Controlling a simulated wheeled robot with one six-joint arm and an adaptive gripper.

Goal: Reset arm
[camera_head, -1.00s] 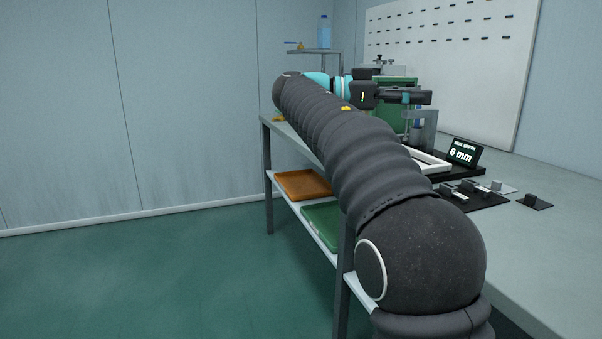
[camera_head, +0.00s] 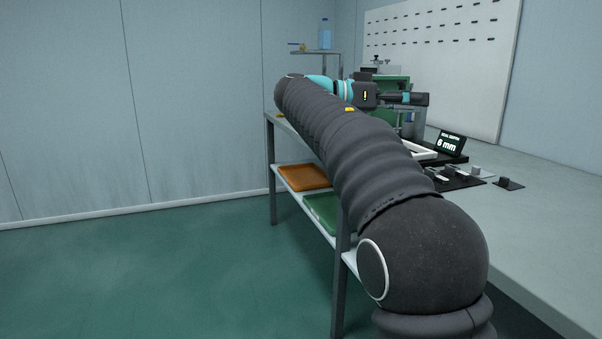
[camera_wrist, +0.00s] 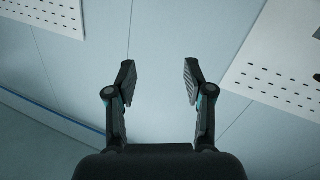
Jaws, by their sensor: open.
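My gripper (camera_head: 418,99) is at the far end of my outstretched arm, above the bench, and points to the right in the head view. In the wrist view my gripper (camera_wrist: 158,82) is open, its two fingers apart with nothing between them.
The grey bench (camera_head: 545,240) runs along the right. It bears a display (camera_head: 450,143) reading 6 mm, small dark parts (camera_head: 468,176) and a green unit (camera_head: 397,90). Orange (camera_head: 303,177) and green (camera_head: 322,212) trays lie on the lower shelf. The floor at left is clear.

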